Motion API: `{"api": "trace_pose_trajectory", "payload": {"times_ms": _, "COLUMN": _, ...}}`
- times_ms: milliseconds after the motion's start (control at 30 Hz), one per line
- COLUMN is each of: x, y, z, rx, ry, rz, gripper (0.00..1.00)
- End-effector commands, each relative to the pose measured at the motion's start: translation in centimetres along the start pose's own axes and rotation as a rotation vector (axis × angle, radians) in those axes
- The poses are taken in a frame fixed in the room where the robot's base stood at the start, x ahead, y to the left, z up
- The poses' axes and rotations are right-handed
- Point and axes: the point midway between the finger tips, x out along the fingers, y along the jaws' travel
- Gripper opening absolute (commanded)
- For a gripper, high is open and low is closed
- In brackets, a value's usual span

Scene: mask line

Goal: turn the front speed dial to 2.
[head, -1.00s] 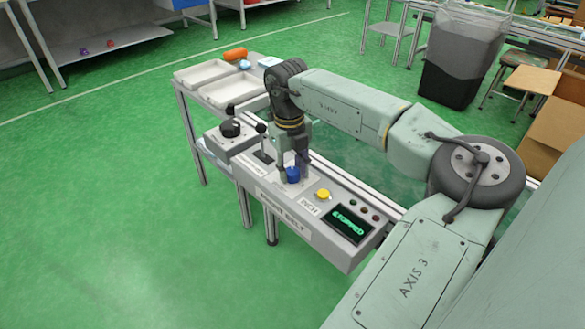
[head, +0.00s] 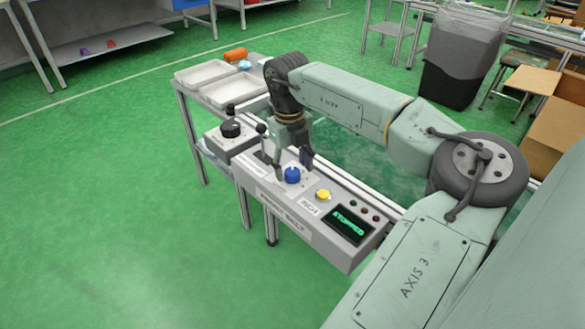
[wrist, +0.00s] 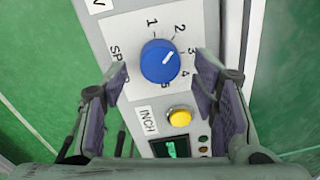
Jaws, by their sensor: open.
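The blue speed dial (head: 292,175) sits on the front control panel (head: 331,250). In the wrist view the dial (wrist: 156,70) has a white pointer aimed up and right, between the printed 2 and 3. Numbers 1 to 5 run around it. My gripper (head: 294,164) is over the dial with its fingers spread. In the wrist view my gripper (wrist: 160,78) has one finger on each side of the dial, with visible gaps. The left finger covers part of the "SPEED" label.
A yellow button (head: 323,195) marked INCH and a display (head: 348,225) reading STOPPED lie nearer me on the panel. A black knob (head: 231,128) on a grey box and a lever (head: 262,129) stand beyond the dial. White trays (head: 203,73) are farther back.

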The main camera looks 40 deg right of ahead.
Motion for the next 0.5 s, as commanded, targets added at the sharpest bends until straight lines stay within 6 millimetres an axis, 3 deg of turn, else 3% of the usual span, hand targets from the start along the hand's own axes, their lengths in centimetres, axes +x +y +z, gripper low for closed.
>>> {"api": "trace_pose_trajectory", "payload": {"times_ms": 300, "x": -6.8, "y": 0.0, "z": 0.1, "rx": 0.000, "ry": -0.004, "rz": -0.003, "gripper": 0.54}}
{"api": "trace_pose_trajectory", "payload": {"times_ms": 500, "x": -9.7, "y": 0.0, "z": 0.1, "rx": -0.001, "ry": -0.003, "rz": -0.001, "gripper": 0.54}}
